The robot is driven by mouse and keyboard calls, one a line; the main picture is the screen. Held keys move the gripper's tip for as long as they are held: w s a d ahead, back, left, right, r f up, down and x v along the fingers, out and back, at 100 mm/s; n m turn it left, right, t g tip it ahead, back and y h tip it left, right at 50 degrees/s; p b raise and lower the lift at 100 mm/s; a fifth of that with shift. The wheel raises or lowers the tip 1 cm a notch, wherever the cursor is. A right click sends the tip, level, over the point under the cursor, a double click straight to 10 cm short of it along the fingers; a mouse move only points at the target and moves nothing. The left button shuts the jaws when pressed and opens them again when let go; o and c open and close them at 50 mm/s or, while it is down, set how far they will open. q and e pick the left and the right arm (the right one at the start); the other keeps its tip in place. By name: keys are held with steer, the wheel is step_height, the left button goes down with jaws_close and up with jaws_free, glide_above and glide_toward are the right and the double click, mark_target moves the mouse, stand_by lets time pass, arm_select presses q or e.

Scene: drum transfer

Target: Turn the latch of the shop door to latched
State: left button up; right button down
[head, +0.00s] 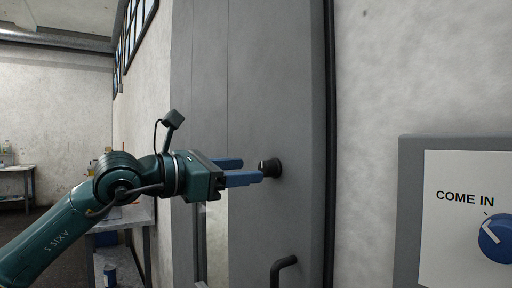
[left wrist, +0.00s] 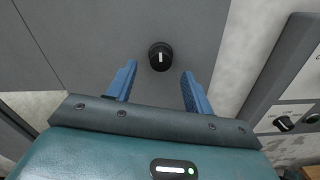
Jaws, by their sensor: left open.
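The latch is a round black knob (head: 270,168) on the grey shop door (head: 250,80). The knob (left wrist: 161,56) also shows in the left wrist view, with a white pointer line standing about upright in that picture. My left gripper (head: 243,171) has two blue fingers pointing at the knob. The gripper (left wrist: 158,72) is open and empty, its fingers spread to the left and right of the knob in the left wrist view. The fingertips are close to the knob; I cannot tell whether they touch it. My right gripper is not in view.
A dark door handle (head: 285,266) sits below the knob. Right of the door, a grey-framed panel (head: 408,210) reads "COME IN" and has a blue dial (head: 497,238). A workbench (head: 140,213) stands behind my left arm. Another table (head: 15,169) is at the far left.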

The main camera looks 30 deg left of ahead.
mark_target(262, 169)
arm_select(q)
steer(key=p+x, duration=0.1)
steer(key=x, duration=0.2)
steer(key=shift+d+r+p, duration=0.1)
steer(key=shift+r+p, duration=0.1)
steer(key=shift+p, duration=0.2)
steer(key=shift+w+d+f, duration=0.15)
steer(key=shift+w+f, duration=0.05)
steer(key=shift+w, duration=0.2)
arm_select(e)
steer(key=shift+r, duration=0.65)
arm_select(q)
steer(key=c, duration=1)
